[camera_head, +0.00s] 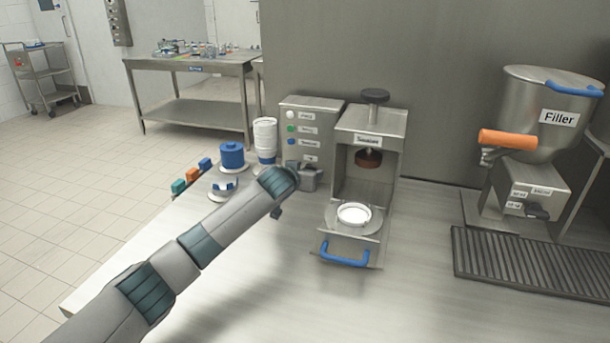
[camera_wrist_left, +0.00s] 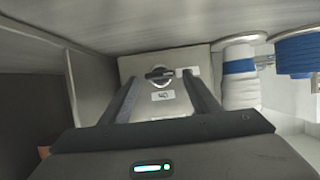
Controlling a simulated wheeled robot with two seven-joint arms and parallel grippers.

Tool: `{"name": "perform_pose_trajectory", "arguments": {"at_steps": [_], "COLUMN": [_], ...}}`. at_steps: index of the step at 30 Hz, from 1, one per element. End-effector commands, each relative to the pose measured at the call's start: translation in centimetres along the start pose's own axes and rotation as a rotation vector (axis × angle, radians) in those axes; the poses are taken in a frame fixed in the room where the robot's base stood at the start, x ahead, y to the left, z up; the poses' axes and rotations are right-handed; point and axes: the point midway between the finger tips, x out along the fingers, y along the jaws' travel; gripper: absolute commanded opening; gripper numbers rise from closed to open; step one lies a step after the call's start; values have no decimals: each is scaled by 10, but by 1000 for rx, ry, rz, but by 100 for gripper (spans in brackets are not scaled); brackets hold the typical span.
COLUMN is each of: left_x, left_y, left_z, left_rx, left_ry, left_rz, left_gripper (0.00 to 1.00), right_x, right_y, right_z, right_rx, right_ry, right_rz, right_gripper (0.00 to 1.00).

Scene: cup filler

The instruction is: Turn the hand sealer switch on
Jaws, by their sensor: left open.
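The hand sealer (camera_head: 399,125) stands at the middle of the counter, with a black knob on top and a tray in front. To its left is a grey control box (camera_head: 330,118) with white, green and blue round lights or buttons. In the left wrist view, a dark rotary switch (camera_wrist_left: 159,73) on a round plate sits on the box face above a small label. My left gripper (camera_wrist_left: 159,82) is open, its fingers pointing at the box on either side of the switch. Whether they touch it is unclear. In the head view my left gripper hides the switch.
A white cup stack (camera_head: 265,130) and a blue container (camera_head: 232,153) stand left of the box. The sealer's tray with its blue handle (camera_head: 345,259) juts forward on the right. The filler (camera_head: 550,105) stands far right. The front counter is clear.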

Motion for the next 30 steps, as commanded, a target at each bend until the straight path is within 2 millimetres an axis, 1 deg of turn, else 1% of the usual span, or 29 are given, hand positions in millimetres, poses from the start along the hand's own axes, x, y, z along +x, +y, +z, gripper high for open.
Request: {"name": "perform_pose_trajectory", "arguments": {"at_steps": [5,6,8,9,10,17,20,24,30], "left_x": [0,0,0,0,0,0,-1,0,1], "left_y": [0,0,0,0,0,1,3,6,9], "left_z": [0,0,0,0,0,-1,-2,-1,1], "left_rx": [0,0,0,0,0,20,71,193,381], "left_ry": [0,0,0,0,0,0,-1,-2,0], "left_rz": [0,0,0,0,0,-8,-28,-79,-157], "left_gripper": [56,47,32,23,16,15,15,15,15], "right_x": [0,0,0,0,0,-3,-2,-3,-3], "right_y": [0,0,0,0,0,1,-5,-11,-15], "right_z": [0,0,0,0,0,-3,-7,-16,-22], "right_rx": [0,0,0,0,0,0,-3,-7,-9], "right_ry": [0,1,1,1,1,10,38,88,128], "right_rz": [0,0,0,0,0,1,-4,-10,-14], "right_gripper": [31,31,31,31,31,31,31,31,31]}}
